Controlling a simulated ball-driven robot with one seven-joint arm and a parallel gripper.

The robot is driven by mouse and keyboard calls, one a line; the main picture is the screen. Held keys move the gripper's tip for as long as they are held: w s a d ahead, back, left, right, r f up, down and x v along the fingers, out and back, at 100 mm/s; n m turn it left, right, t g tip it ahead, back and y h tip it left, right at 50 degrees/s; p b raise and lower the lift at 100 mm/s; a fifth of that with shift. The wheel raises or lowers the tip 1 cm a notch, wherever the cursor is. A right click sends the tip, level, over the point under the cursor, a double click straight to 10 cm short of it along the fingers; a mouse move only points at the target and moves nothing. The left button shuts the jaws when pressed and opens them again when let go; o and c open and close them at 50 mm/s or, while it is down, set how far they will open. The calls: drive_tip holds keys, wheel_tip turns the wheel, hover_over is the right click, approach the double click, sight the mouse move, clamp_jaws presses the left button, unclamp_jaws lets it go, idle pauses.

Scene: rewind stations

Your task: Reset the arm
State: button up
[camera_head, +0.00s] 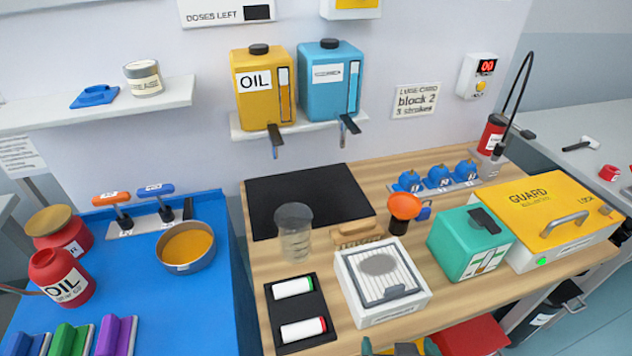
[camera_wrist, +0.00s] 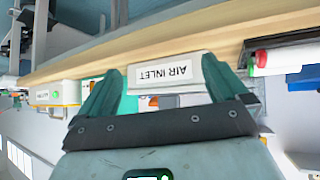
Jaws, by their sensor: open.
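My gripper (camera_wrist: 158,78) shows in the wrist view as two teal fingers on a dark mount. The fingers are spread apart with nothing held between them. Beyond them is the wooden bench's edge (camera_wrist: 120,54) and a white front labelled AIR INLET (camera_wrist: 168,73), its text upside down. No contact with it can be made out. In the head view only small teal and orange bits show at the bottom edge, below the white grille box (camera_head: 382,282); most of my arm is out of that view.
The wooden bench (camera_head: 350,185) holds a black tray with two white cylinders (camera_head: 293,288), a clear beaker (camera_head: 294,235), a teal box (camera_head: 468,245) and a yellow GUARD box (camera_head: 540,215). A blue table (camera_head: 215,315) stands left. A red object (camera_head: 470,335) is at the front.

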drive_tip(key=s+d+f+g+y, duration=0.1)
drive_tip(key=s+d+f+g, duration=0.15)
drive_tip(key=d, duration=0.35)
drive_tip(key=s+d+f+g+y, duration=0.1)
drive_tip(key=s+d+f+g, duration=0.1)
drive_tip(key=s+d, duration=0.35)
drive_tip(key=s+d+f+g, duration=0.2)
drive_tip(key=s+f, duration=0.3)
drive_tip(key=s, duration=0.3)
drive_tip(key=shift+f+g+h, duration=0.2)
drive_tip(key=shift+g+h, duration=0.1)
drive_tip(key=shift+g, duration=0.35)
